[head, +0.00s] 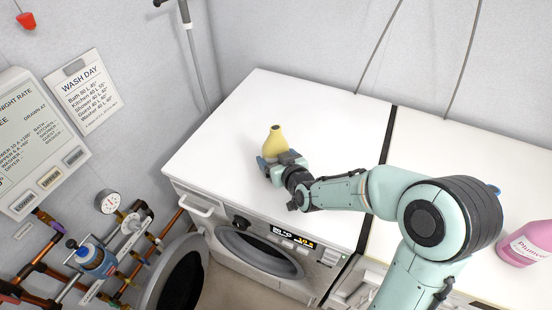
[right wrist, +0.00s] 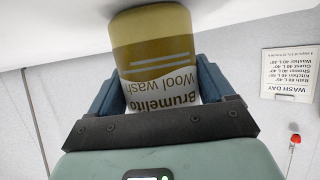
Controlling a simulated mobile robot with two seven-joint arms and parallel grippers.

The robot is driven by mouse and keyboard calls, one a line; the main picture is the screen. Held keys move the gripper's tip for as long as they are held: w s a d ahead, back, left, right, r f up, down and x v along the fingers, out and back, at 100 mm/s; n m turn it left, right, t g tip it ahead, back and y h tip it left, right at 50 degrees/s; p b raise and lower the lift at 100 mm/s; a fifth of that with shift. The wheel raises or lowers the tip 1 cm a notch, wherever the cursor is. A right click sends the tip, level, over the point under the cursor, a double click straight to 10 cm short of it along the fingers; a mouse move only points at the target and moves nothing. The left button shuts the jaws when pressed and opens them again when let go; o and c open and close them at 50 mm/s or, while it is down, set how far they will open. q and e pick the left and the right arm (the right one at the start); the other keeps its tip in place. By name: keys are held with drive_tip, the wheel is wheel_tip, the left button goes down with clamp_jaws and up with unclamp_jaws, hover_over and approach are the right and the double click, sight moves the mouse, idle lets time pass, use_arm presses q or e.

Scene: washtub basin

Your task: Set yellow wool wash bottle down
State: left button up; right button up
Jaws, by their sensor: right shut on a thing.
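The yellow wool wash bottle (head: 275,143) is upright at the white top of the left machine (head: 235,110), near its front edge. My right gripper (head: 279,163) is shut around its lower body. In the right wrist view the bottle (right wrist: 155,50) appears upside down, with a "Brumelito Wool wash" label between the two blue fingers of the gripper (right wrist: 163,92). Whether the bottle's base touches the top is hard to tell, as the gripper hides it. My left gripper is not in view.
A pink bottle (head: 527,243) stands on the right machine's top at the far right. A dark gap (head: 388,135) separates the two tops. The left top is otherwise clear. Pipes and a gauge (head: 107,202) are on the wall at left. The washer door (head: 178,278) hangs open below.

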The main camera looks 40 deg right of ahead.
drive_tip(key=shift+r, duration=0.1)
drive_tip(key=o, duration=1.5)
drive_tip(key=shift+f, duration=0.2)
drive_tip(key=shift+c, duration=0.2)
drive_tip(key=shift+r, duration=0.15)
drive_tip(key=shift+s+r, duration=0.15)
drive_tip(key=shift+s, duration=0.1)
drive_tip(key=b+v, duration=0.3)
drive_tip(key=v, duration=0.8)
drive_tip(key=shift+s+a, duration=0.15)
drive_tip(key=shift+s, duration=0.1)
